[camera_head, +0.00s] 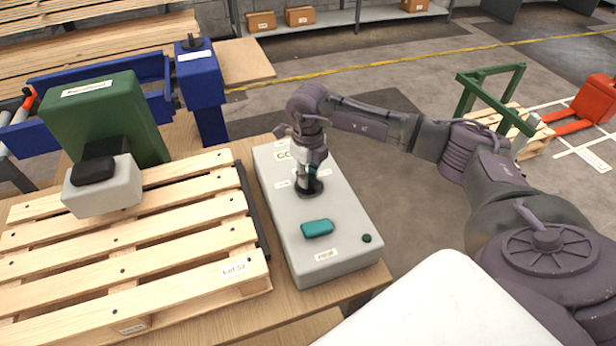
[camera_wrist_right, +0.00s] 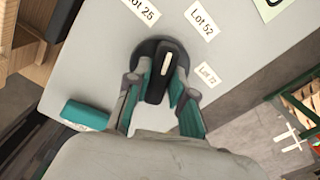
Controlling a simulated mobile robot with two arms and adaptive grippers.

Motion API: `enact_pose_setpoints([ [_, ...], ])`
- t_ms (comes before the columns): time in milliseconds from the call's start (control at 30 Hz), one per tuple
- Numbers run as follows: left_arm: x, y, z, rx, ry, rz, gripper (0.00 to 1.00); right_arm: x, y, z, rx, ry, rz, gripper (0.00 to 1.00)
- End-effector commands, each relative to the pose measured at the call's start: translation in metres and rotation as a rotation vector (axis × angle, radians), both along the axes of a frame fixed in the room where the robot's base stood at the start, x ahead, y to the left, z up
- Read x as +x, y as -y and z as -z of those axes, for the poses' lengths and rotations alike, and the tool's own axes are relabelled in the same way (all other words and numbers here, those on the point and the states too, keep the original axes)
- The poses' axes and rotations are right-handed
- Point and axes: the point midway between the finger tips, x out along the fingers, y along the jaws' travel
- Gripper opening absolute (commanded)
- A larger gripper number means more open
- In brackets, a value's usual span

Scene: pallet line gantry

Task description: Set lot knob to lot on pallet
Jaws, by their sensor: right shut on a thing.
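The lot knob (camera_wrist_right: 158,75) is a black round dial with a raised grip bar and a white pointer mark, on a grey control box (camera_head: 343,243). My right gripper (camera_head: 309,186) reaches down onto the knob and is shut on its bar; its teal-padded fingers (camera_wrist_right: 160,92) sit on both sides in the right wrist view. Labels Lot 25 (camera_wrist_right: 143,10), Lot 52 (camera_wrist_right: 201,22) and Lot 12 (camera_wrist_right: 208,75) surround the dial. The pointer mark aims up, between Lot 25 and Lot 52. The wooden pallet (camera_head: 130,262) carries a label reading Lot 52 (camera_head: 236,269). My left gripper is not in view.
A teal block-shaped control (camera_head: 317,228) and a dark green button (camera_head: 366,238) sit on the box's near part. A green machine head (camera_head: 105,118) with a grey block (camera_head: 103,187) stands over the pallet. A blue post (camera_head: 200,85) rises behind.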

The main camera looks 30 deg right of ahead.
Motion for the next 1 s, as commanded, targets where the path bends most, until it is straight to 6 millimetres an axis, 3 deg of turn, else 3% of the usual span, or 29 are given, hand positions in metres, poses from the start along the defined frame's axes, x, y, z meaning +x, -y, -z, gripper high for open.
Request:
enact_pose_setpoints([
  [500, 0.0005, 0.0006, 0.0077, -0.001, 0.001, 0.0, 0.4, 0.0005, 0.0009, -0.0005, -0.001, 0.001, 0.374, 0.0],
  [1000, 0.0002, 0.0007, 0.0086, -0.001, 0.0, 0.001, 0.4, 0.0007, 0.001, -0.0012, -0.001, 0.002, 0.464, 0.0],
])
